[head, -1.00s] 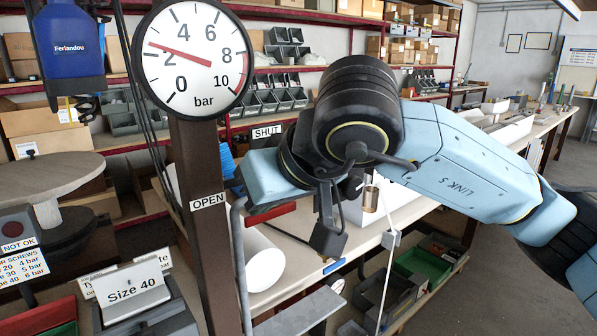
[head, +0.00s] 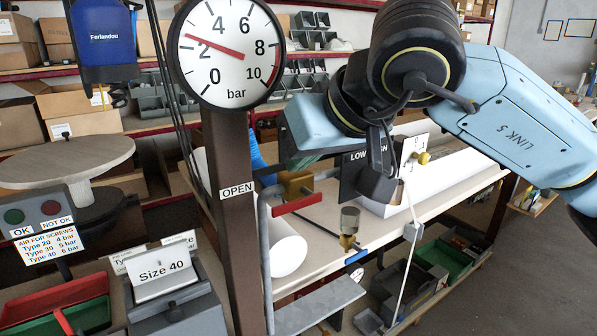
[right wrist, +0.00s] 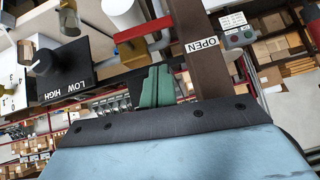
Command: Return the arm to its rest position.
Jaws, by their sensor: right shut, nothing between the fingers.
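My right arm comes in from the right in the head view. Its right gripper (head: 303,163) shows as small green fingers below the pale blue hand, partly hidden. In the right wrist view the green fingers (right wrist: 155,87) are together and hold nothing. They are near the red valve lever (right wrist: 143,30), but I cannot tell the distance. In the head view the red lever (head: 306,205) sits on a brass valve (head: 295,184), beside the post's OPEN label (head: 237,190). My left gripper is not in view.
A pressure gauge (head: 228,85) on the brown post (head: 228,145) reads a little above 2 bar. A blue Ferlandou tool (head: 103,38) hangs at the left. A LOW–HIGH plate (right wrist: 70,88) with a black knob (right wrist: 42,62) is close by. A Size 40 stand (head: 163,268) is front left.

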